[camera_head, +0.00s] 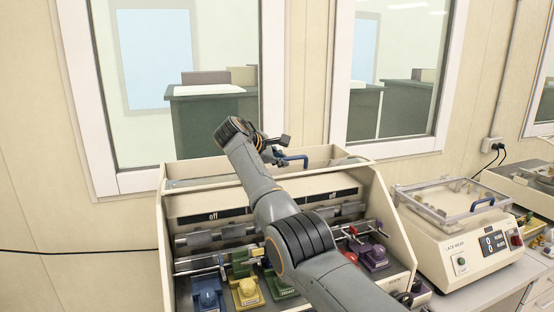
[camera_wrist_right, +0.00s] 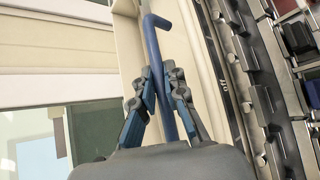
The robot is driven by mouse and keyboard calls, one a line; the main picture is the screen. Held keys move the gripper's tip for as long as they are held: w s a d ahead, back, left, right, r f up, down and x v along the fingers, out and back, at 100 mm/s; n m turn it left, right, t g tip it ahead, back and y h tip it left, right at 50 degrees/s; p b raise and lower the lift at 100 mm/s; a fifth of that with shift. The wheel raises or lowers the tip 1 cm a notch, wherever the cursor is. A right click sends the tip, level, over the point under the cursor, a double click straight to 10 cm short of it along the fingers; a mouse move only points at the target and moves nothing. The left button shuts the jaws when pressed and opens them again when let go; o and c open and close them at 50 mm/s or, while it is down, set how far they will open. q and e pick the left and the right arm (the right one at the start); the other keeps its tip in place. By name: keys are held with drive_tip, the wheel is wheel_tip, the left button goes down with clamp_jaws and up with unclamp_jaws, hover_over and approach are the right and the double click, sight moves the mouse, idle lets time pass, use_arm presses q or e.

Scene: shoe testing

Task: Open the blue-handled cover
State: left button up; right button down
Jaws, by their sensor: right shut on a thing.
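The large cream machine (camera_head: 390,222) stands in the middle of the head view, its front open onto rows of coloured shoe-like blocks. A blue bar handle (camera_head: 294,158) shows at its top back edge, and it also shows in the right wrist view (camera_wrist_right: 153,45). My right gripper (camera_head: 282,146) is at this handle. In the right wrist view its two fingers (camera_wrist_right: 163,78) are closed around the lower part of the blue bar. My arm hides part of the machine's middle, and I cannot tell how far its cover is raised. My left gripper is not in view.
A lace wear tester (camera_head: 462,255) with a clear cover and its own blue handle (camera_head: 482,202) stands to the right. Blue (camera_head: 207,294) and yellow (camera_head: 246,290) blocks sit in the machine's front. Windows and a wall are close behind.

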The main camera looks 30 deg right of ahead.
drive_tip(key=shift+s+f, duration=0.2)
drive_tip(key=shift+f, duration=0.2)
drive_tip(key=c, duration=1.5)
unclamp_jaws()
drive_tip(key=shift+o, duration=0.7)
drive_tip(key=shift+w+d, duration=0.2)
drive_tip(key=shift+d, duration=0.05)
drive_tip(key=shift+r, duration=0.15)
drive_tip(key=v, duration=1.2)
